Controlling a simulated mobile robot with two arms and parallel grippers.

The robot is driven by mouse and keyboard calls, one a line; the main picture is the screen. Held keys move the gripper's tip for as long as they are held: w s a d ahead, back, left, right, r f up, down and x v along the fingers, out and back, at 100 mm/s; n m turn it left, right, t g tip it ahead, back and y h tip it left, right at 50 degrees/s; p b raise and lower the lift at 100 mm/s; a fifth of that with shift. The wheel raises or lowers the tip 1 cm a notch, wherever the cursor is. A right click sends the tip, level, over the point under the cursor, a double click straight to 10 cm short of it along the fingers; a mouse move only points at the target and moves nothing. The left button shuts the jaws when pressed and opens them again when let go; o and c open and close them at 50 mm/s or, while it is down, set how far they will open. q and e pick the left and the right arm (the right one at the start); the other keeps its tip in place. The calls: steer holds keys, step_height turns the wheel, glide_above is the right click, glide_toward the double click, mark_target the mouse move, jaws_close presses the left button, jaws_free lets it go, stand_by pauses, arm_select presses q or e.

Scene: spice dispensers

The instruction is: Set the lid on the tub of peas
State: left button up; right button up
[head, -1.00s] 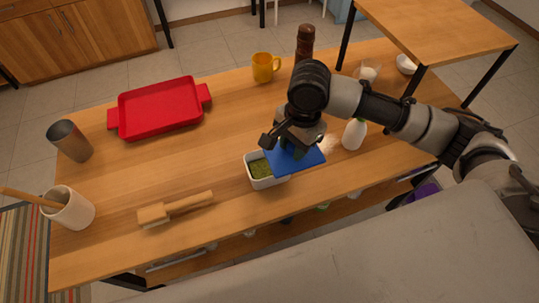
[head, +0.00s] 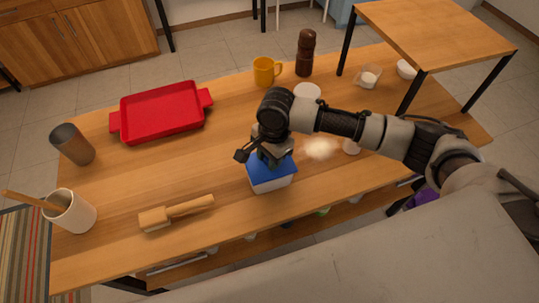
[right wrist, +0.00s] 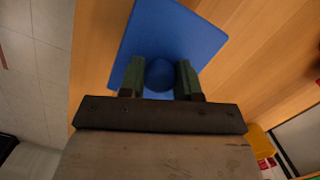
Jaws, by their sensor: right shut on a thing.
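My right gripper (head: 270,156) is shut on the round knob of the blue square lid (head: 284,173). In the right wrist view the knob sits between the two green fingers (right wrist: 160,78), and the flat blue lid (right wrist: 172,35) spreads out beyond them. The white tub of peas (head: 272,185) stands near the table's front edge. The lid lies over its top and covers the peas, and only the tub's front wall shows. I cannot tell whether the lid fully rests on the rim. My left gripper is out of view.
A red tray (head: 160,112), a yellow mug (head: 265,71) and a brown mill (head: 305,52) stand farther back. The table between tray and tub is clear.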

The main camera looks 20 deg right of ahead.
steer(key=shift+f, duration=0.15)
steer(key=shift+f, duration=0.15)
steer(key=o, duration=0.9)
steer(key=shift+o, duration=0.2)
steer(key=shift+r, duration=0.5)
step_height(320, 180, up, 12)
steer(key=d, duration=0.1)
steer(key=shift+w+d+f, duration=0.15)
steer(key=shift+w+f, duration=0.05)
steer(key=shift+w, duration=0.1)
